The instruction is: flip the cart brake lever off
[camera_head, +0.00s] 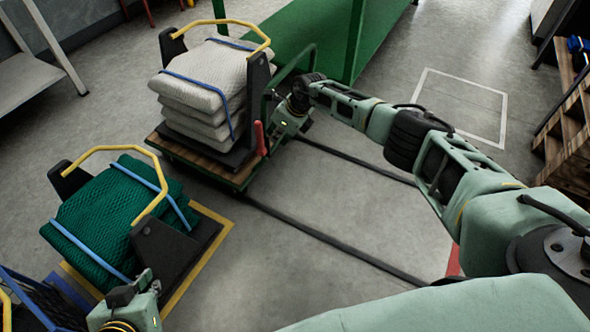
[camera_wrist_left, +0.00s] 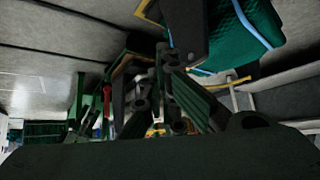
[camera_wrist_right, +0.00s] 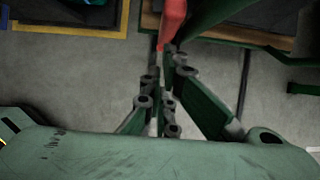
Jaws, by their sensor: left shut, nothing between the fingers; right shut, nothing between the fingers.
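The cart (camera_head: 245,176) stands left of centre in the head view, loaded with a strapped stack of white nets (camera_head: 205,85). Its red brake lever (camera_head: 260,138) rises upright at the cart's near right corner. The lever also shows in the right wrist view (camera_wrist_right: 172,18) and small in the left wrist view (camera_wrist_left: 107,98). My right gripper (camera_head: 274,140) is shut and empty beside the lever; its fingertips lie close to the lever's end in the right wrist view. I cannot tell whether they touch. My left gripper (camera_head: 146,280) is shut and empty at the lower left.
A bundle of green net (camera_head: 105,220) with a yellow handle sits on a yellow-edged floor pad (camera_head: 212,258), near my left gripper. A green bench (camera_head: 300,35) stands behind the cart. Wooden shelves (camera_head: 570,135) stand at the right. Dark rails (camera_head: 330,240) cross the open floor.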

